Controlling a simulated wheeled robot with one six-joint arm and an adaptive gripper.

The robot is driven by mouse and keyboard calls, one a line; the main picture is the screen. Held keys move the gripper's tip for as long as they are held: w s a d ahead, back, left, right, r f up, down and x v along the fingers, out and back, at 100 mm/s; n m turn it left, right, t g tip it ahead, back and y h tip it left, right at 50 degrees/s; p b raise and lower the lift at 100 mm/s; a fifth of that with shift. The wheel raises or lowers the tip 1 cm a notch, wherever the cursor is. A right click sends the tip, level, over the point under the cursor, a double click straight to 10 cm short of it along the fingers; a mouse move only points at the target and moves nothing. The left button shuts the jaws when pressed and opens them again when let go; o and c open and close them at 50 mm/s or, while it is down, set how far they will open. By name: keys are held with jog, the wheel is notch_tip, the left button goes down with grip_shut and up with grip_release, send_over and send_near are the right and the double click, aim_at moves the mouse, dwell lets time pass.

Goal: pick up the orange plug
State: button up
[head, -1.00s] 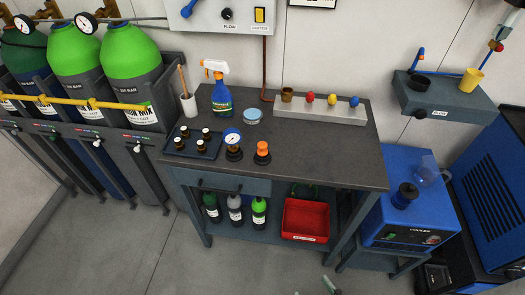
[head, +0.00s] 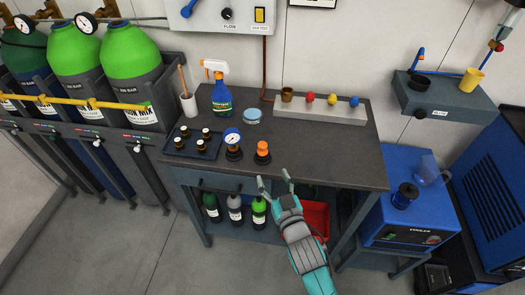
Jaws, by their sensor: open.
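The orange plug (head: 263,147) stands upright in a dark round base near the front edge of the dark workbench top (head: 325,162). A pressure gauge (head: 232,138) stands just left of it. My gripper (head: 274,181) is open and empty. In the picture it lies just below and to the right of the plug, at the bench's front edge, with its fingers pointing toward the bench. It is apart from the plug. How high the fingers are against the bench top is hard to tell.
Left of the gauge lies a dark tray (head: 177,150) with several small brown-capped items. Behind are a spray bottle (head: 221,98), a blue-lidded tin (head: 252,115) and a rack with coloured knobs (head: 298,111). The bench top right of the plug is clear. A red bin (head: 318,215) sits below.

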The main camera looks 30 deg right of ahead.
aim_at(264, 152)
jog(key=shift+w+d+r, duration=0.1)
jog(key=shift+w+r, duration=0.05)
jog(key=shift+w, duration=0.25)
jog(key=shift+w+d+r, duration=0.1)
jog(key=shift+w+r, duration=0.05)
jog(key=shift+w, duration=0.25)
jog(key=shift+w+d, duration=0.35)
jog(key=shift+w, duration=1.3)
jog(key=shift+w+d, duration=0.3)
jog(key=shift+w, duration=1.35)
jog(key=shift+w+d, duration=0.35)
jog(key=shift+w, duration=1.3)
jog(key=c, duration=1.1)
